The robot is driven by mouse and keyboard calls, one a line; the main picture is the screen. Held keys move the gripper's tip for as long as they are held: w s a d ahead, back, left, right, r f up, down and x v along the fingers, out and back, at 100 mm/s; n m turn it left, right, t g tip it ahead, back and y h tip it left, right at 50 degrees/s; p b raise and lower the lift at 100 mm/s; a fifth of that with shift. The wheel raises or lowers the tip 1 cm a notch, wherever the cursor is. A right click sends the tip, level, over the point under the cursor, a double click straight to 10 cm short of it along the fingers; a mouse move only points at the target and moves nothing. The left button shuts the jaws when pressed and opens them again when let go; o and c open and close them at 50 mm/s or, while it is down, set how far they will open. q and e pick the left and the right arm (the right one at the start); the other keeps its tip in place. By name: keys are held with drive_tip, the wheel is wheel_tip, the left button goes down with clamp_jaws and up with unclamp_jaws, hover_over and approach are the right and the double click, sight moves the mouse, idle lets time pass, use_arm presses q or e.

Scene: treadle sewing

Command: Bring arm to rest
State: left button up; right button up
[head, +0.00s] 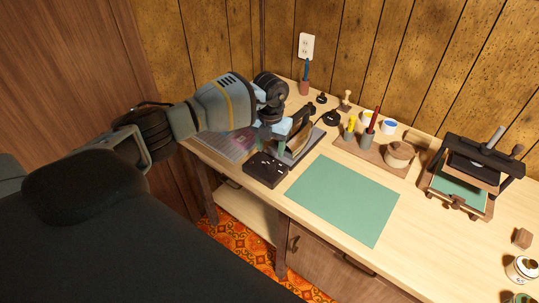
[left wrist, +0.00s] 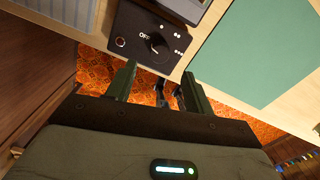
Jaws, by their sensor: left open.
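My left arm (head: 225,102) reaches in from the left over the worktable. Its gripper (head: 272,142) points down near the table's left front, by a black control box (head: 265,170). In the left wrist view the two fingers (left wrist: 159,72) stand apart with nothing held between them. The control box (left wrist: 135,48) lies just beyond the fingertips there, with a round dial and an "OFF" mark. I cannot tell the exact gap between fingers and box. My right gripper is not in view.
A green mat (head: 345,198) lies flat right of the box. A dark-based device (head: 300,143) stands close behind the gripper. A tray (head: 372,150) with several pots and a small press (head: 467,180) stand farther right. The front edge drops to an orange patterned floor (head: 245,238).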

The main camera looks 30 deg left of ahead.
use_arm(q)
drive_tip(key=shift+r, duration=0.6)
